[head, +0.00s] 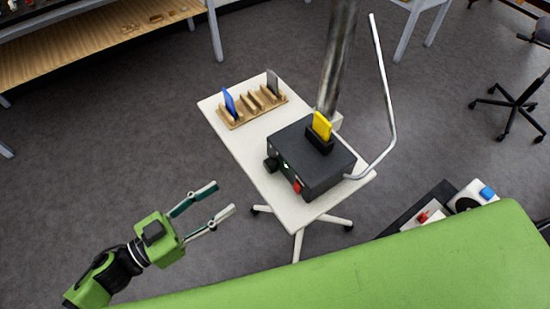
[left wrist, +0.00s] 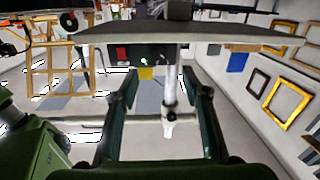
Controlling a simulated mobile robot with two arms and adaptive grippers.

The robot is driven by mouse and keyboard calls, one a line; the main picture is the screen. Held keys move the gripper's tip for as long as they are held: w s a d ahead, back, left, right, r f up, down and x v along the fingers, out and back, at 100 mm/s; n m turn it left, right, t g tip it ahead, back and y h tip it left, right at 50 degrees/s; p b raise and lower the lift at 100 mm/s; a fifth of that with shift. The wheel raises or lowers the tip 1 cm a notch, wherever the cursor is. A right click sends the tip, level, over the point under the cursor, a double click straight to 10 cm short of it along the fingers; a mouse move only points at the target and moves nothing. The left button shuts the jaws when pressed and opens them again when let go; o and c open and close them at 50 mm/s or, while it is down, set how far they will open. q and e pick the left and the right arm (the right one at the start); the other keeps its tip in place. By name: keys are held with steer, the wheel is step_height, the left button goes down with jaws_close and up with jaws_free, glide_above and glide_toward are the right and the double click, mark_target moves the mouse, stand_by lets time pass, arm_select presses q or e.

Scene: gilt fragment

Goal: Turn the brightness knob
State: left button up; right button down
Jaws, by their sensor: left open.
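A dark box (head: 312,160) sits on a small white table (head: 237,145). Its near face carries a black knob (head: 270,165) at the left end, a small green light (head: 286,166) and a red part (head: 297,187). No label is readable, and the knob's setting cannot be told. My left gripper (head: 222,197) is open and empty, off the table's near left edge and apart from the knob. In the left wrist view the scene appears upside down. The box (left wrist: 140,52) shows there beyond the spread fingers, with the knob indistinct. My right gripper is not in view.
A yellow plate (head: 322,125) stands in a slot on the box. A wooden rack (head: 237,122) holds a blue plate (head: 229,101) and a grey plate (head: 273,81). A metal column (head: 337,60) and bent metal tube (head: 388,95) rise beside the box. Open floor lies left of the table.

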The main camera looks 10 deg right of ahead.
mark_target(267, 168)
arm_select(q)
steer(key=p+x, duration=0.1)
steer(key=x, duration=0.3)
steer(key=p+x, duration=0.1)
steer(key=x, duration=0.4)
steer(key=p+x, duration=0.1)
steer(key=x, duration=0.3)
steer(key=shift+s+d+r+p, duration=0.15)
steer(key=shift+d+r+p, duration=0.15)
steer(key=shift+d, duration=0.1)
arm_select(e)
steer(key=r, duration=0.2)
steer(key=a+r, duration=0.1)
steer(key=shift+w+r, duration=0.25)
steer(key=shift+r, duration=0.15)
arm_select(q)
steer(key=c, duration=1.1)
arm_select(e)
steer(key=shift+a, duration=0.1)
